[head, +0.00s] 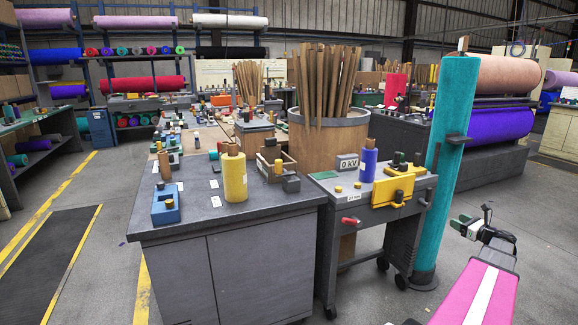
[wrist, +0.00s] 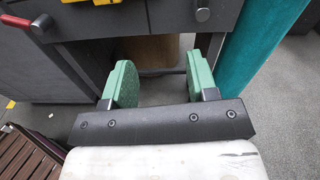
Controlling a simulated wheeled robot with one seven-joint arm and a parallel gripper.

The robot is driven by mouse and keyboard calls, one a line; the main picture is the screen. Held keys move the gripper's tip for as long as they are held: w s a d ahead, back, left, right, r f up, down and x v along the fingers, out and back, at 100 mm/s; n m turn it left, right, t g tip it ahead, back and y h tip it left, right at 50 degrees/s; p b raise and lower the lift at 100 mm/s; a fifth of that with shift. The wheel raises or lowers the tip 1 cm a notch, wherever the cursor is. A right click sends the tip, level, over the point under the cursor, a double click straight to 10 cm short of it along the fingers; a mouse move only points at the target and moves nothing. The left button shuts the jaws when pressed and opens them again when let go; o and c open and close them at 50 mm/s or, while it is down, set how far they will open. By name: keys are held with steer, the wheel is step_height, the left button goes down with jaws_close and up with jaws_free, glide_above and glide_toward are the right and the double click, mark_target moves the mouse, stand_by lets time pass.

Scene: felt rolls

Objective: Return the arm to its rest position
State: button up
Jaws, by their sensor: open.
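My gripper (wrist: 158,88) shows in the wrist view with its two green finger pads apart and nothing between them. It points at the open space under the dark cart.
A teal felt roll (head: 455,115) stands upright just beyond my gripper. The wheeled cart (head: 335,195) with a red-handled lever (head: 351,221) is left of it. A grey cabinet (head: 265,265) stands further left. Bare floor (head: 540,220) is open on the right.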

steer(key=s+a+f+n+g, duration=0.1)
steer(key=a+f+n+g, duration=0.3)
steer(key=a, duration=0.7)
steer(key=a+f+n+g, duration=0.3)
steer(key=a+n, duration=0.2)
steer(key=a, duration=0.5)
steer(key=s+a+f+n+g, duration=0.1)
steer(key=a+f+n+g, duration=0.3)
steer(key=a, duration=0.7)
steer(key=s+a+f+n+g+h, duration=0.3)
steer(key=s+a+n+h, duration=0.4)
steer(key=s+a+n, duration=0.8)
steer(key=a+n+g, duration=0.1)
steer(key=a, duration=0.2)
steer(key=shift+a+n+g, duration=0.4)
